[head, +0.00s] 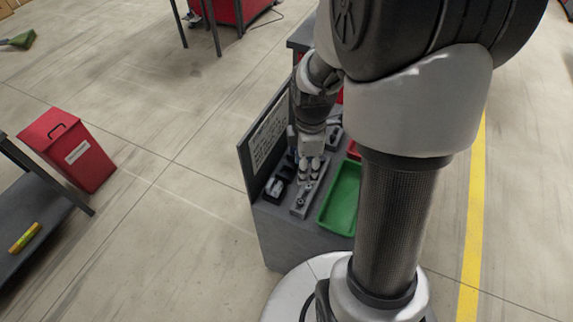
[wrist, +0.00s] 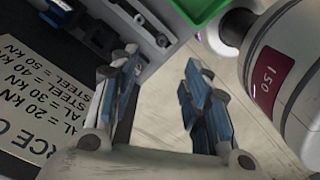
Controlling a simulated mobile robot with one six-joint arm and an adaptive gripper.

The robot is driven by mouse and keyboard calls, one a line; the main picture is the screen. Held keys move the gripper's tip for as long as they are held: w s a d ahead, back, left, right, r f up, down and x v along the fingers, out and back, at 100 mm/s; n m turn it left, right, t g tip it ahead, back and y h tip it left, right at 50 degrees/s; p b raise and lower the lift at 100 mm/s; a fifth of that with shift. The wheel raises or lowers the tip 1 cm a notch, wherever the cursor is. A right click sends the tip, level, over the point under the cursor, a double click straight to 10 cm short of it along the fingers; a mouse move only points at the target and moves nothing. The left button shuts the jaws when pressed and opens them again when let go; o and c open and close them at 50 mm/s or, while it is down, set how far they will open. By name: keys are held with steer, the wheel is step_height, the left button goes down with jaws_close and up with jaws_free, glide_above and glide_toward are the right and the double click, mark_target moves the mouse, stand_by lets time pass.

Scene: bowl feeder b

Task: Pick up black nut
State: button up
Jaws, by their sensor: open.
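I cannot make out a black nut for certain in either view. My gripper (head: 309,170) points down over the grey bench (head: 277,224) in the head view, beside a narrow grey fixture (head: 300,207). In the wrist view my gripper (wrist: 156,78) is open, its blue-padded fingers apart with nothing between them. Small dark parts show beyond the left finger in the wrist view, too blurred and small to name. A black device (head: 274,189) with a light top sits at the bench's left side.
A green tray (head: 341,198) lies right of the fixture, with a red tray (head: 354,150) behind it. An upright sign board (head: 265,145) with printed text borders the bench's left edge. A red bin (head: 72,150) stands on the floor far left.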

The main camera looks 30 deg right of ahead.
steer(key=b, duration=0.4)
glide_above(302, 201)
step_height(302, 201, down, 10)
steer(key=shift+s+d+f, duration=0.1)
steer(key=shift+s+f, duration=0.05)
steer(key=shift+f, duration=0.1)
steer(key=shift+f+b, duration=1.25)
steer(key=shift+f, duration=1.85)
steer(key=shift+r, duration=0.1)
steer(key=shift+c, duration=0.5)
jaws_close()
